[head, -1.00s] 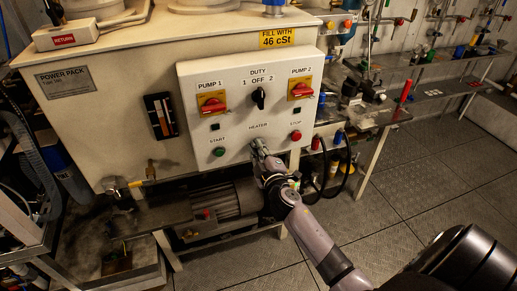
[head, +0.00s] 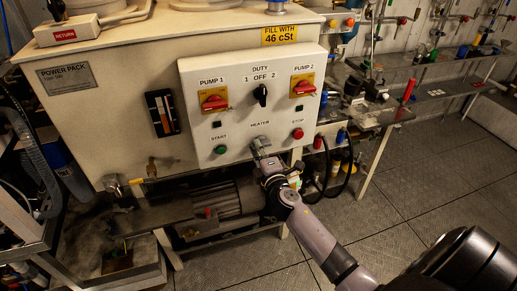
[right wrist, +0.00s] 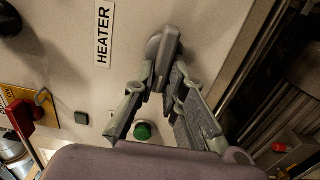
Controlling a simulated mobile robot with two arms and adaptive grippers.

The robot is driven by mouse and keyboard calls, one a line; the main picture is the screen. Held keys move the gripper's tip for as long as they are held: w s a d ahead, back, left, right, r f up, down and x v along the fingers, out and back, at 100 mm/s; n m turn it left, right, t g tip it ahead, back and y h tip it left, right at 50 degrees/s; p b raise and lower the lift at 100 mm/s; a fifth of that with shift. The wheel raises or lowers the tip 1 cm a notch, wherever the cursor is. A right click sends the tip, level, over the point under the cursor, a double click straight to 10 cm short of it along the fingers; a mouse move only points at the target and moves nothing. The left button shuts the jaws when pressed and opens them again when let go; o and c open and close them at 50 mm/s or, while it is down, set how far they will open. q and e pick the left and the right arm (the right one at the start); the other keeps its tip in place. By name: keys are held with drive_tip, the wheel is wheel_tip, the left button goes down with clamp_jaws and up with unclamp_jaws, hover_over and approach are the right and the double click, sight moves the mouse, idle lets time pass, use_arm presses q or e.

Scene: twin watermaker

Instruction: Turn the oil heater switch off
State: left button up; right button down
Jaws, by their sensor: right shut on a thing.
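The heater switch is a grey knob (right wrist: 163,45) under the HEATER label on the white control panel (head: 190,90). In the head view the knob (head: 260,141) sits at the panel's lower middle, partly covered by my gripper. My right gripper (head: 262,149) reaches up to it from below. In the right wrist view my right gripper (right wrist: 163,78) has its two fingers closed on the knob, one on each side. The knob's pointer and its exact setting cannot be read. My left gripper is not in view.
The green start button (head: 220,150) and red stop button (head: 298,134) flank the switch. Above are the red pump 1 switch (head: 214,102), black duty selector (head: 261,94) and red pump 2 switch (head: 304,89). A motor (head: 225,200) sits below; open floor (head: 400,200) lies right.

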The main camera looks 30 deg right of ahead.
drive_tip(key=shift+f, duration=0.1)
drive_tip(key=c, duration=1.6)
unclamp_jaws()
drive_tip(key=shift+c, duration=0.2)
drive_tip(key=shift+s, duration=0.1)
drive_tip(key=v, duration=1.1)
drive_tip(key=shift+s+a, duration=0.2)
drive_tip(key=shift+s, duration=0.2)
